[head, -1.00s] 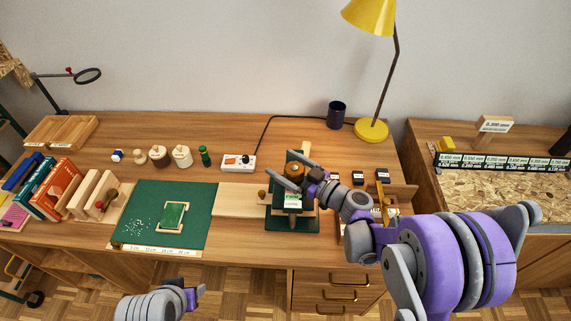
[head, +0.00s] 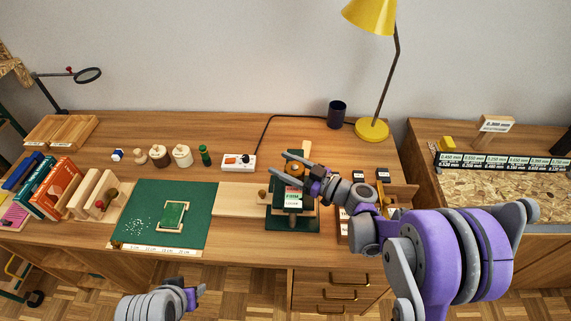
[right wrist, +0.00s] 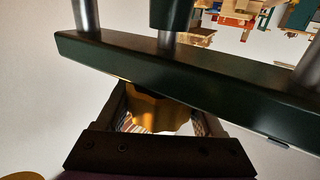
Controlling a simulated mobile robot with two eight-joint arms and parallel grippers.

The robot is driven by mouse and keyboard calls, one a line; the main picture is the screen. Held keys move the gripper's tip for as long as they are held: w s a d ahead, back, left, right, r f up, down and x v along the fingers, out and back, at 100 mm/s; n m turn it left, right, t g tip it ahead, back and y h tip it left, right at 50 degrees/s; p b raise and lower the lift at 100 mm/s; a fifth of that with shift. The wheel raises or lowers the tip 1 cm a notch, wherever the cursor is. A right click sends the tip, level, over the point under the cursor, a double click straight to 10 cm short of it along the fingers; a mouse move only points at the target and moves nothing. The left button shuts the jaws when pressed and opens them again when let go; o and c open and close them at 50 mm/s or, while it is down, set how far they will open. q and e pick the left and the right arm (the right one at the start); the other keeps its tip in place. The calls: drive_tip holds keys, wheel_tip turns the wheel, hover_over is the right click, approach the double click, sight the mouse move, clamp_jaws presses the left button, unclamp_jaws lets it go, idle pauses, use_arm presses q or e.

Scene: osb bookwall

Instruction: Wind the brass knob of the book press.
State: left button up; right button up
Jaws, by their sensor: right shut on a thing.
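The book press (head: 305,222) is dark green and stands on the desk just right of the middle. Its brass knob (head: 295,169) is at the top. My right gripper (head: 283,167) reaches in from the right with its fingers around the knob. In the right wrist view the brass knob (right wrist: 157,112) sits between the two fingers, under the dark green beam (right wrist: 180,75) of the press. My right gripper is shut on it. My left gripper (head: 198,292) is at the bottom edge, in front of the desk, too small to judge.
A green cutting mat (head: 145,205) lies left of the press. A white box with an orange switch (head: 238,162) stands behind left. A yellow lamp (head: 371,130) stands behind right. Small dark-topped boxes (head: 382,175) are beside my right arm.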

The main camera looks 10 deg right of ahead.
drive_tip(key=n+g+y, duration=0.1)
drive_tip(key=n+g, duration=0.1)
drive_tip(key=g, duration=0.1)
drive_tip(key=s+n+g+y, duration=0.1)
drive_tip(key=n+g, duration=0.1)
drive_tip(key=g, duration=0.1)
drive_tip(key=n+g+y, duration=0.2)
drive_tip(key=shift+s+a+g, duration=0.15)
drive_tip(key=shift+a+g, duration=0.15)
drive_tip(key=shift+g, duration=0.1)
drive_tip(key=shift+s+n+g, duration=0.25)
drive_tip(key=shift+n+g, duration=0.55)
drive_tip(key=shift+g, duration=0.4)
drive_tip(key=shift+s+n+g, duration=0.2)
drive_tip(key=shift+n+g, duration=0.6)
drive_tip(key=shift+g, duration=0.4)
drive_tip(key=shift+s+n+g, duration=0.25)
drive_tip(key=shift+n+g, duration=0.55)
drive_tip(key=shift+g, duration=0.4)
drive_tip(key=o, duration=1.4)
